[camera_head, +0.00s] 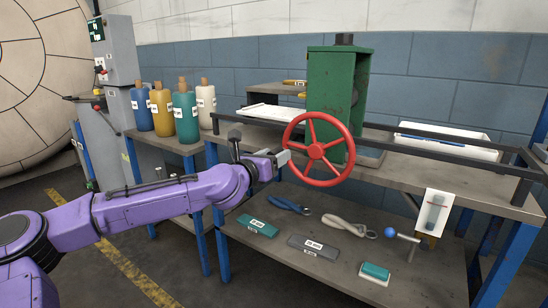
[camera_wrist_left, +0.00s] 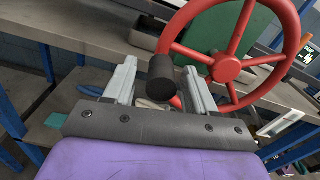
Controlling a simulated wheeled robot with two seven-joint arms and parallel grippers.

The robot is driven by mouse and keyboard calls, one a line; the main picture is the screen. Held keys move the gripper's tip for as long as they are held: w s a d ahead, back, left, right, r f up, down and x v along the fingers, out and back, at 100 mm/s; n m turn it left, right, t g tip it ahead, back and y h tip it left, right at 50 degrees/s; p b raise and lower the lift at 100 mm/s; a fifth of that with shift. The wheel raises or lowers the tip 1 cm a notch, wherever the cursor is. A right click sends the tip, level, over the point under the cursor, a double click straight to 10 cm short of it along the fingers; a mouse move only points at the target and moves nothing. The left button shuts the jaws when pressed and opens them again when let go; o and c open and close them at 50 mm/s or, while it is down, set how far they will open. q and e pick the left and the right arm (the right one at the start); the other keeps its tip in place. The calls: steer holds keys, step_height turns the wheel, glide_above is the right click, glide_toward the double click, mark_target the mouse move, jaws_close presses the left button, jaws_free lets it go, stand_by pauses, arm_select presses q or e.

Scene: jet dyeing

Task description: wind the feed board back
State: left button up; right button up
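A red handwheel (camera_head: 343,137) with spokes stands upright on the front of a green machine column (camera_head: 325,80). In the left wrist view the handwheel (camera_wrist_left: 227,68) fills the upper right. A black cylindrical handle (camera_wrist_left: 160,75) stands out near its lower left rim. My left gripper (camera_head: 285,158) is at the wheel's left side. In the left wrist view its fingers (camera_wrist_left: 161,88) are open, one on each side of the handle, with gaps visible. I cannot tell for sure which part is the feed board; a white flat panel (camera_head: 268,112) lies left of the column. My right gripper is out of view.
Dark rails (camera_head: 440,153) run along the bench. A white tray (camera_head: 465,138) stands behind them at the right. Several coloured bottles (camera_head: 186,115) stand at the left. The lower shelf (camera_head: 255,262) holds pliers (camera_head: 287,204), boxes and a blue-knobbed tool.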

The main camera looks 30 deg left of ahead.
arm_select(q)
steer(key=shift+s, duration=0.1)
steer(key=s+a+p, duration=0.1)
steer(key=s+p, duration=0.1)
steer(key=s, duration=0.8)
steer(key=shift+s, duration=0.2)
